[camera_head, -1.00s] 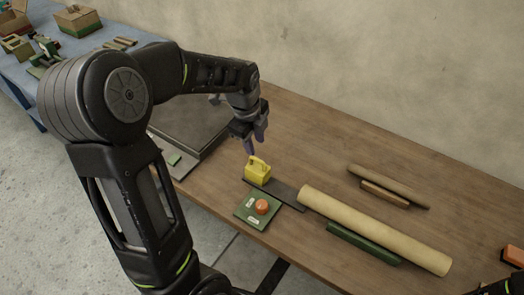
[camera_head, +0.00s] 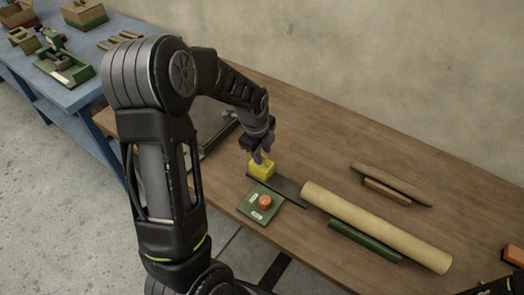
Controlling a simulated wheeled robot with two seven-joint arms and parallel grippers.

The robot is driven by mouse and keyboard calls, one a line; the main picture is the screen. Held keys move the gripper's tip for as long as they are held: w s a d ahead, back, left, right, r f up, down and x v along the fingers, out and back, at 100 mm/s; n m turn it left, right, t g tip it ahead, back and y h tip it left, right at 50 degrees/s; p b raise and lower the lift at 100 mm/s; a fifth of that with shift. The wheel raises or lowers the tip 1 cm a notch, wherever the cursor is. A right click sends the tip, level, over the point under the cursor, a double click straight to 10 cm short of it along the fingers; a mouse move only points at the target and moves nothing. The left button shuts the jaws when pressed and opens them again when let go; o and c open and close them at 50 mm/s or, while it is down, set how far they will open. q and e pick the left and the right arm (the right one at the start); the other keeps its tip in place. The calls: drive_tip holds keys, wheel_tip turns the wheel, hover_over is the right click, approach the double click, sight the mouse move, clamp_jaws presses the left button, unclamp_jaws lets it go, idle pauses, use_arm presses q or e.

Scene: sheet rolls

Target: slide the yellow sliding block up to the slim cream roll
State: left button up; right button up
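The yellow sliding block (camera_head: 262,171) sits at the left end of a dark flat strip (camera_head: 287,187) on the wooden table. The cream roll (camera_head: 375,226) lies at the strip's other end, slanting down to the right, with a gap between it and the block. My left gripper (camera_head: 262,157) points down at the block's top, its fingers at the handle. The fingers hide the handle, so whether they are closed on it is unclear. A dark part of my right arm (camera_head: 492,287) shows at the bottom right corner; its fingers cannot be made out.
A green plate (camera_head: 247,207) with an orange button (camera_head: 265,202) lies in front of the strip. A green rest (camera_head: 364,241) lies along the cream roll's near side. A thinner brown roll (camera_head: 393,184) lies behind, with its own rest. An orange object (camera_head: 513,254) is at the right edge.

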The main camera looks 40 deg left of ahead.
use_arm(q)
drive_tip(key=shift+c, duration=0.5)
clamp_jaws()
idle(0.8)
